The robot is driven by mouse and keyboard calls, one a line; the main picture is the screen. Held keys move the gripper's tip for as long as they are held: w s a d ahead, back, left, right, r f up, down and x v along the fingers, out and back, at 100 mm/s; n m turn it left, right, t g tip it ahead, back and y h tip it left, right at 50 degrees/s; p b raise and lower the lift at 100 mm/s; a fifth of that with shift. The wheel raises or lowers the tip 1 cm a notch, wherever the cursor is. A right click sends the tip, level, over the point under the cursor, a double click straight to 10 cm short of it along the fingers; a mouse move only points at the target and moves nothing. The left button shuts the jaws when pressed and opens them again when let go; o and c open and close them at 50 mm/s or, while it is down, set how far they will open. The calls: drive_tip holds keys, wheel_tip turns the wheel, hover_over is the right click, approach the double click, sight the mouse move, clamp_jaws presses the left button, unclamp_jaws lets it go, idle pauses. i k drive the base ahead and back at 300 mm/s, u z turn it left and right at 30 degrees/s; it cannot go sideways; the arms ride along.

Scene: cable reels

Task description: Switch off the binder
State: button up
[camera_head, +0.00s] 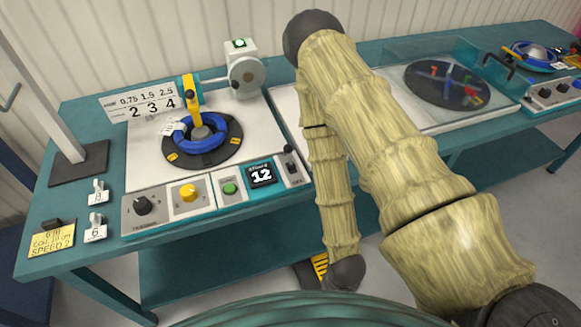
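A coiling machine (145,170) stands at the left of the bench, with a blue cable coil (200,140) around the hub of its black turntable (170,148). Its front panel has a black knob (143,205), a yellow knob (188,192), a green button (230,188), a display (262,173) reading 12 and a dark switch (291,165) at the right end. I cannot tell which machine is the binder. My arm crosses the middle of the view and bends down in front of the bench. My gripper is not visible.
A machine with a clear cover (430,55) over a black disc (440,85) stands right of my arm. Another control box (555,92) and coil (535,55) are at the far right. A yellow note (52,240), small tagged holders (97,190) and a post (45,95) occupy the left end.

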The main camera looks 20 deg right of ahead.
sight(288, 148)
drive_tip(key=u, duration=1.05)
drive_tip(key=k, duration=1.25)
drive_tip(key=z, duration=1.05)
